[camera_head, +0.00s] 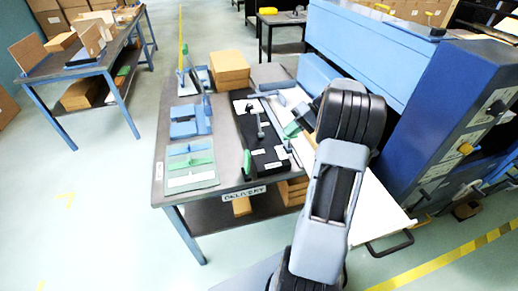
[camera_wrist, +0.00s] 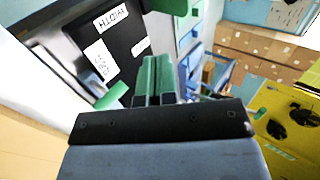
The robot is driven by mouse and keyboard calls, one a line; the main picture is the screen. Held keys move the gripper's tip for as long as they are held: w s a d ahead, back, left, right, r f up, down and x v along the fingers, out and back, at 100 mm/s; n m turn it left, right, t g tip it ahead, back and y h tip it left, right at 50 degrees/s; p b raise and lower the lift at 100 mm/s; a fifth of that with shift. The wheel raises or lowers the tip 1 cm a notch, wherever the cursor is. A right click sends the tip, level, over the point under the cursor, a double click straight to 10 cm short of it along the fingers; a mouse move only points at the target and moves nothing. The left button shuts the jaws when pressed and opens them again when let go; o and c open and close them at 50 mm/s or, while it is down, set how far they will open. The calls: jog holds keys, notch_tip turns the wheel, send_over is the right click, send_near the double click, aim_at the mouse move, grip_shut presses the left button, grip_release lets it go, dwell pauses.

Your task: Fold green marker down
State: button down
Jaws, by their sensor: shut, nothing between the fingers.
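My gripper (camera_wrist: 158,68) is shut, its two green-faced fingers together with nothing between them. In the head view, my gripper (camera_head: 293,129) is over the right edge of the black board (camera_head: 247,128) on the delivery table. A green piece (camera_head: 247,162) stands upright on the board's left side. In the wrist view, a green piece (camera_wrist: 170,5) shows at the top, just beyond the fingertips, and another green piece (camera_wrist: 112,97) lies left of the fingers. I cannot tell which one is the marker, or whether the fingers touch any. White labels (camera_wrist: 100,60) lie on the board.
Left of the board are blue blocks (camera_head: 188,122) and a mat (camera_head: 185,181) with green and blue strips. Cardboard boxes (camera_head: 229,68) stand behind. The big blue machine (camera_head: 400,70) is close on the right, with a white sheet (camera_head: 375,205) beside my arm. The left floor is clear.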

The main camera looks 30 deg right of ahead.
send_near(247, 162)
jog(key=f, duration=0.1)
jog(key=w+f, duration=0.1)
jog(key=f, duration=0.2)
jog(key=shift+w+d, duration=0.15)
jog(key=shift+w, duration=0.1)
jog(key=shift+w+a+r+p, duration=0.1)
jog(key=shift+a+p, duration=0.1)
jog(key=shift+a, duration=0.35)
jog(key=shift+w+a+r+p, duration=0.1)
jog(key=shift+a+r+p, duration=0.1)
jog(key=shift+a, duration=0.3)
jog(key=shift+w+a, duration=0.15)
jog(key=shift+a, duration=0.7)
jog(key=shift+r, duration=0.1)
